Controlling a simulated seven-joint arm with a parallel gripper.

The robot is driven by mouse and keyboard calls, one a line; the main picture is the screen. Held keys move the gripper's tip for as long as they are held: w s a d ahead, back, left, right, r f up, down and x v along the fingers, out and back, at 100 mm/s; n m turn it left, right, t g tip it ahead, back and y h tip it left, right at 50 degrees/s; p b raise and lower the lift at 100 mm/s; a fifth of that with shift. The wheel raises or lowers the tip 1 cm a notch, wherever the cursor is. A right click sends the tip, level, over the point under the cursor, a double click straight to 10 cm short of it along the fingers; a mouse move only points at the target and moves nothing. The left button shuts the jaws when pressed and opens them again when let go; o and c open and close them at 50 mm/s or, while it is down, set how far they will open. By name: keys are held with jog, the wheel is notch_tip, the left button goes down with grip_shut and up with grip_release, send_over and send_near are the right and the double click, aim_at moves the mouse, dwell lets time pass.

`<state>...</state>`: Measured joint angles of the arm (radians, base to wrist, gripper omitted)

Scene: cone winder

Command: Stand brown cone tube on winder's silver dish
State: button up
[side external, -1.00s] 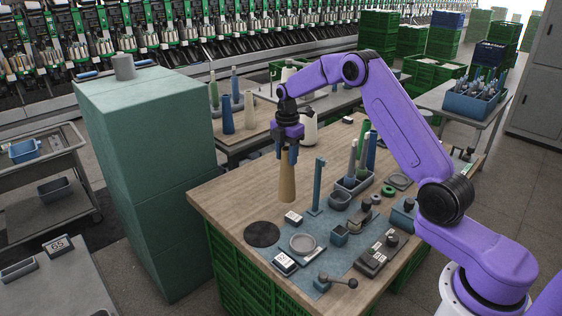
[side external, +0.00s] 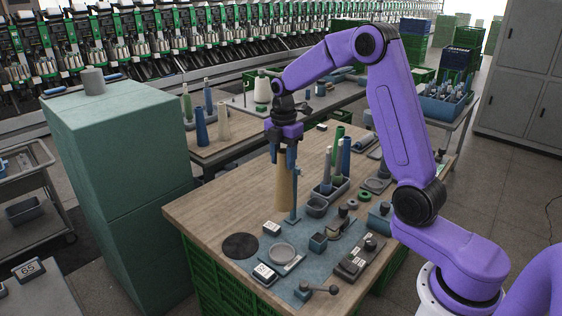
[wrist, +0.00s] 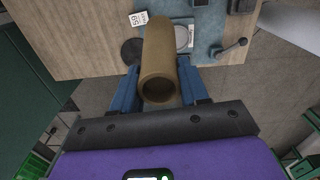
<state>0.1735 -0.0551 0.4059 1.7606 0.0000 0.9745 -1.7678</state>
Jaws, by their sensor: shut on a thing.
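My gripper (side external: 284,150) is shut on the brown cone tube (side external: 284,192), one finger on each side of its upper part. The tube hangs upright, wider end down, clear above the table. In the side external view, the winder's silver dish (side external: 282,254) lies below the tube, empty. In the wrist view, my gripper (wrist: 160,88) holds the tube (wrist: 158,55), its open upper end facing the camera. The tube partly hides the dish (wrist: 184,38) there.
A blue post (side external: 294,190) stands close behind the tube. A dark round disc (side external: 240,246) and a white label (side external: 271,228) lie left of the dish. A knobbed lever (side external: 318,289) is in front. A tray with several tubes (side external: 330,188) stands right.

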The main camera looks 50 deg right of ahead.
jog(key=shift+r, duration=2.35)
jog(key=s+a+f, duration=0.2)
jog(key=a+f, duration=0.1)
jog(key=f, duration=0.3)
jog(key=s+a+f, duration=0.2)
jog(key=a+f, duration=0.1)
jog(key=f, duration=0.4)
jog(key=shift+s, duration=0.3)
jog(key=shift+a+f, duration=0.1)
jog(key=shift+f, duration=1.5)
jog(key=shift+f, duration=0.4)
